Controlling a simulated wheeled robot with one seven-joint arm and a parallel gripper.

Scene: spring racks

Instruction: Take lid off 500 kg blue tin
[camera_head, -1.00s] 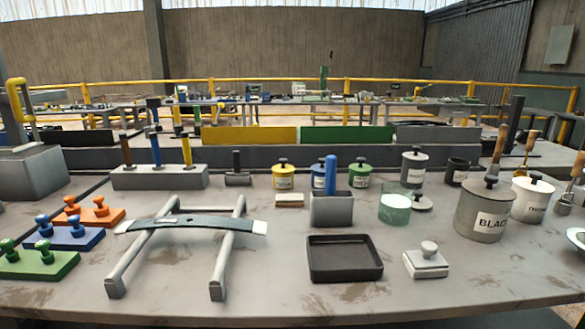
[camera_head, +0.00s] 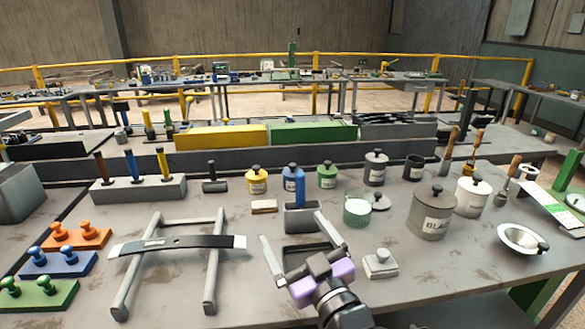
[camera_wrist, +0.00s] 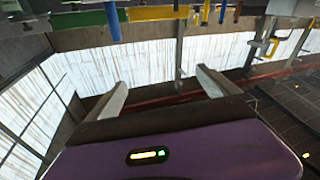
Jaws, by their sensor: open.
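The blue tin (camera_head: 288,172) stands in the back row of small tins in the head view. Its lid with a dark knob (camera_head: 292,167) is on it. A blue upright piece in a grey holder hides much of its front, and its label cannot be read. My gripper (camera_head: 291,226) is open and empty, over the black tray at the front of the bench, well short of the tin. In the wrist view my two fingers (camera_wrist: 161,77) are spread with nothing between them. The tin cannot be made out there.
A yellow tin (camera_head: 257,181) and a green tin (camera_head: 327,176) flank the blue one. The grey holder (camera_head: 302,219) stands in front of it.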

